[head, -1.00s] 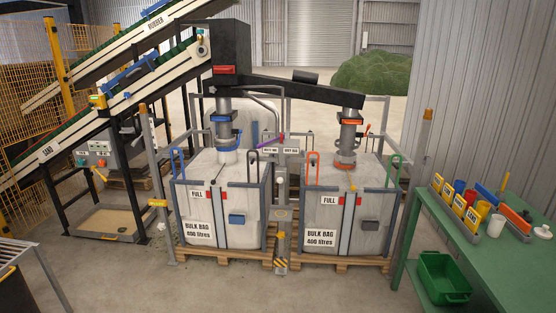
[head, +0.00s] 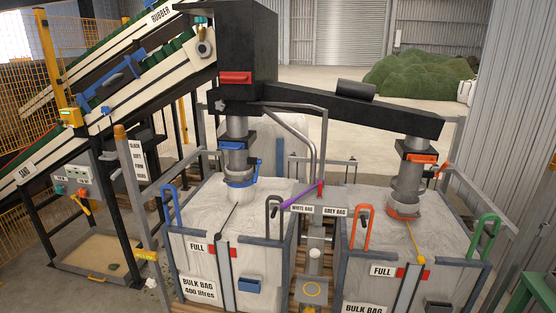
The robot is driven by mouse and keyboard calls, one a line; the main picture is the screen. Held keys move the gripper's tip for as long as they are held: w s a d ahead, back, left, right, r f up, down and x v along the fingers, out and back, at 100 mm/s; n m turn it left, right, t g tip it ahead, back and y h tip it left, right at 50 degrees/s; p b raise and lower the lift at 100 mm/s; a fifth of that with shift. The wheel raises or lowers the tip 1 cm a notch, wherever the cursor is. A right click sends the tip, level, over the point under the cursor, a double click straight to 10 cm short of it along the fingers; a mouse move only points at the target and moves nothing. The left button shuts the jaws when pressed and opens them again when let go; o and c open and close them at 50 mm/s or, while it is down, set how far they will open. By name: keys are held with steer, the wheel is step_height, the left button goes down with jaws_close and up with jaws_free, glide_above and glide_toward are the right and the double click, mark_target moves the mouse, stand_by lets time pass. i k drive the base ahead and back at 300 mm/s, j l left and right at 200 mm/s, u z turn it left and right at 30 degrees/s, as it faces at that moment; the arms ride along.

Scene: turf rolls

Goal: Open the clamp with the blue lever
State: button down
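Two grey spouts hang from the black chute, one over each bulk bag. The left spout (head: 238,128) has a blue clamp (head: 239,177) around its lower end, just above the left bulk bag (head: 205,252). A blue upright part that looks like its lever (head: 259,163) stands at the clamp's right side. Whether the clamp is open or shut is too small to tell. The right spout (head: 407,178) has an orange clamp (head: 404,208) over the right bulk bag (head: 385,250). My gripper is not in view.
Blue (head: 169,203), black (head: 272,214), orange (head: 363,226) and green (head: 487,231) loops stand on the bag frames. A purple lever (head: 302,195) lies between the bags near labels. A green table (head: 528,296) is at lower right.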

mark_target(257, 173)
steer(key=i+z, duration=0.15)
steer(key=i, duration=0.45)
steer(key=i+j+z, duration=0.15)
steer(key=i, duration=0.4)
steer(key=i+j+z, duration=0.1)
steer(key=i, duration=0.45)
steer(key=j, duration=0.1)
